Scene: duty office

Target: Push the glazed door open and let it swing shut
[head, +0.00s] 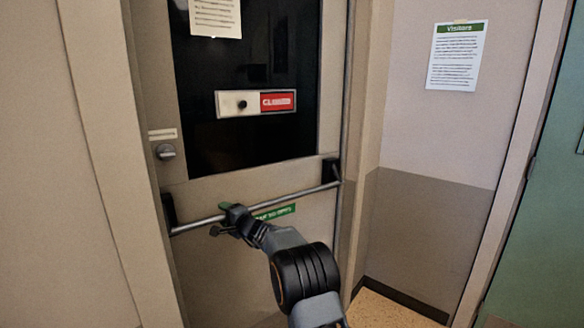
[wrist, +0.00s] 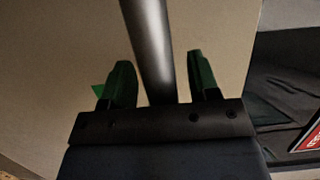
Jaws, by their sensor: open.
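The glazed door (head: 250,168) stands in its frame, with a dark glass pane (head: 255,60) in its upper part. It looks shut or nearly shut. A metal push bar (head: 310,190) runs across it below the glass, with dark end brackets. My gripper (head: 226,217) is at the bar, left of its middle, and hides part of it. In the wrist view my gripper (wrist: 162,85) is open, and the bar (wrist: 150,45) passes between its two green-tipped fingers. I cannot tell whether the fingers touch the bar.
A round lock (head: 166,151) sits on the door's left side. A sliding sign (head: 256,102) with a red part is on the glass. A green label (head: 275,212) is below the bar. A visitors notice (head: 456,55) hangs on the right wall. A green door (head: 545,200) is at far right.

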